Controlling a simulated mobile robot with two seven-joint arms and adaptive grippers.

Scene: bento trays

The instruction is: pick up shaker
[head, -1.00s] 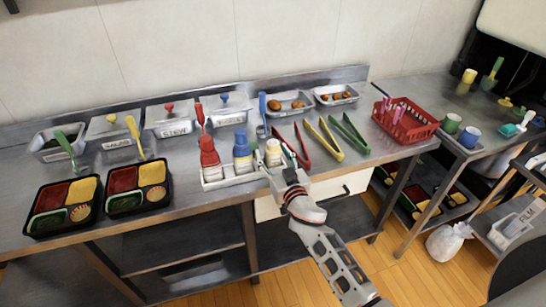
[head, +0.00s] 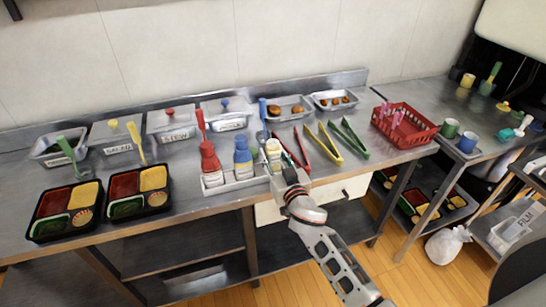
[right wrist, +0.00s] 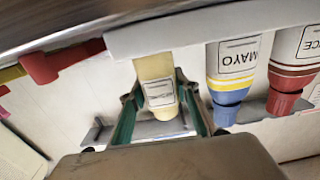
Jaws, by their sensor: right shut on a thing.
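The shaker (head: 273,147) is a small cream container with a pale label, at the right end of a white caddy (head: 240,184) on the steel counter. My right gripper (head: 277,160) reaches it from the front edge. In the right wrist view, the shaker (right wrist: 158,82) stands between the green-sided fingers, and the gripper (right wrist: 157,98) is shut on it. Its base is by the caddy's edge (right wrist: 190,24); I cannot tell whether they touch. My left gripper is not in view.
A blue mayo bottle (head: 242,158) and a red sauce bottle (head: 210,162) stand left of the shaker. Red tongs (head: 295,150) lie close on its right, then yellow tongs (head: 324,143) and green tongs (head: 348,137). Bento trays (head: 138,192) sit at the left.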

